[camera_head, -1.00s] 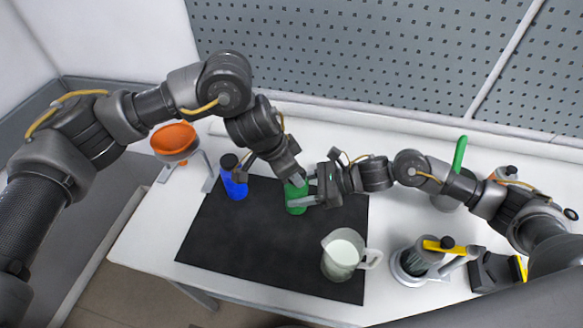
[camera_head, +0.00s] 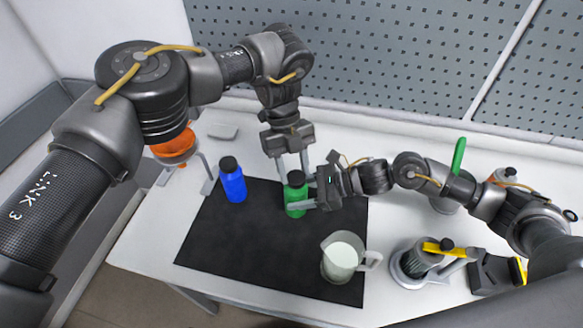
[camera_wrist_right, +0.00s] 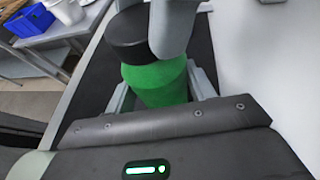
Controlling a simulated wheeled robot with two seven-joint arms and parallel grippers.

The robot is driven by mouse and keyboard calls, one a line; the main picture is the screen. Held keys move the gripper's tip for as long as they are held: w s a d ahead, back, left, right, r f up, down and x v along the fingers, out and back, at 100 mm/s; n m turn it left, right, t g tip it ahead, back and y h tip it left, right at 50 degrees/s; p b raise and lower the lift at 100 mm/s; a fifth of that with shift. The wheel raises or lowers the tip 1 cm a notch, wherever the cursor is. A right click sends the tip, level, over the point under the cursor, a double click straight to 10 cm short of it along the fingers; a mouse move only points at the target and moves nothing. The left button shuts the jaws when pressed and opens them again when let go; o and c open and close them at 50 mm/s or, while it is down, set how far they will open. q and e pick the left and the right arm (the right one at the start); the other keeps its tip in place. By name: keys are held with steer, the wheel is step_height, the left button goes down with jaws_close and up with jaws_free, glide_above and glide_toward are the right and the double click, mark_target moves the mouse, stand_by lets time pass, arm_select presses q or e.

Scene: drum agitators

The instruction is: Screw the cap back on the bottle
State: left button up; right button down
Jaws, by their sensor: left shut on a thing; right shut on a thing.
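The green bottle (camera_head: 296,199) stands upright on the black mat (camera_head: 235,255). Its black cap (camera_head: 296,178) sits on top; it also shows in the right wrist view (camera_wrist_right: 132,34). How tightly the cap is seated cannot be told. My right gripper (camera_head: 306,204) is shut around the green bottle's body from the right. My left gripper (camera_head: 293,170) points down from above, shut on the black cap. In the right wrist view, a grey left finger covers the cap's right part.
A blue bottle (camera_head: 233,186) with a black cap stands left on the mat. A glass pitcher (camera_head: 341,257) stands at the front right. An orange funnel (camera_head: 174,149) on a stand is at left. Lab devices (camera_head: 418,262) stand at right. The mat's front left is clear.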

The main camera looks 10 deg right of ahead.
arm_select(q)
steer(key=shift+d+r+m, duration=0.1)
steer(key=shift+m, duration=0.5)
steer(key=shift+w, duration=0.1)
steer(key=o, duration=0.9)
steer(key=shift+r, duration=0.1)
steer(key=shift+r, duration=2.2)
